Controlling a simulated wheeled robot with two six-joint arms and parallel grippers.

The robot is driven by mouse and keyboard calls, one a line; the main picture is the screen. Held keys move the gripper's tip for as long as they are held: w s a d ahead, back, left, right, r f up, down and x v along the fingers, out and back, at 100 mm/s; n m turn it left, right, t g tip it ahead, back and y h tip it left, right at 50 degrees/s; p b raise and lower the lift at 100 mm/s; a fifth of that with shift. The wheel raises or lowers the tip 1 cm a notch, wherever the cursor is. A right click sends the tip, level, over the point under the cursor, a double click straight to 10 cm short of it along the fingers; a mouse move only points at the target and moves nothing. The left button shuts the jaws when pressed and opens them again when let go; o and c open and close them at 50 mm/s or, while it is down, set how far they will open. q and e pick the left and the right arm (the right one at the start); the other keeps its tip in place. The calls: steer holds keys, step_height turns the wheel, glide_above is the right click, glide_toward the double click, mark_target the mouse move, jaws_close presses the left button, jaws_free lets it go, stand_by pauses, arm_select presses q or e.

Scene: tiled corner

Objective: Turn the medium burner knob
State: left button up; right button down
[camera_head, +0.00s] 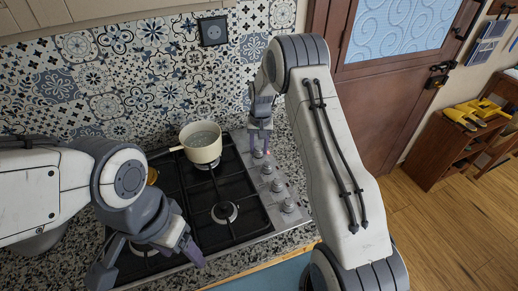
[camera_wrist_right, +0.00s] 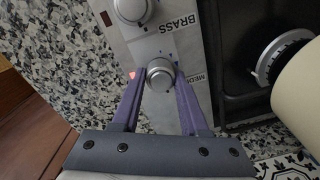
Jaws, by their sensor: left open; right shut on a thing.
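The medium burner knob (camera_wrist_right: 159,74) is a round silver knob beside a printed label that begins "MEDI" in the right wrist view. My right gripper (camera_wrist_right: 160,82) has its two purple fingers closed on either side of this knob. In the head view my right gripper (camera_head: 260,137) reaches down to the far end of the knob row on the stove (camera_head: 262,222). A small red light shows next to the knob in the wrist view. My left gripper (camera_head: 149,266) is open and empty over the near left part of the stove.
A cream pot (camera_head: 201,152) with a handle stands on a back burner, left of my right gripper. Other knobs (camera_head: 278,186) line the stove's right side. A patterned tile wall (camera_head: 130,75) rises behind the counter. A wooden door (camera_head: 385,90) is at the right.

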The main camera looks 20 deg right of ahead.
mark_target(260, 148)
steer(key=shift+m, duration=1)
steer(key=shift+c, duration=2.1)
jaws_free()
step_height(260, 148, up, 11)
steer(key=b, duration=0.2)
steer(key=shift+s+d+f+b, duration=0.15)
steer(key=shift+f+b, duration=0.05)
steer(key=shift+b, duration=0.15)
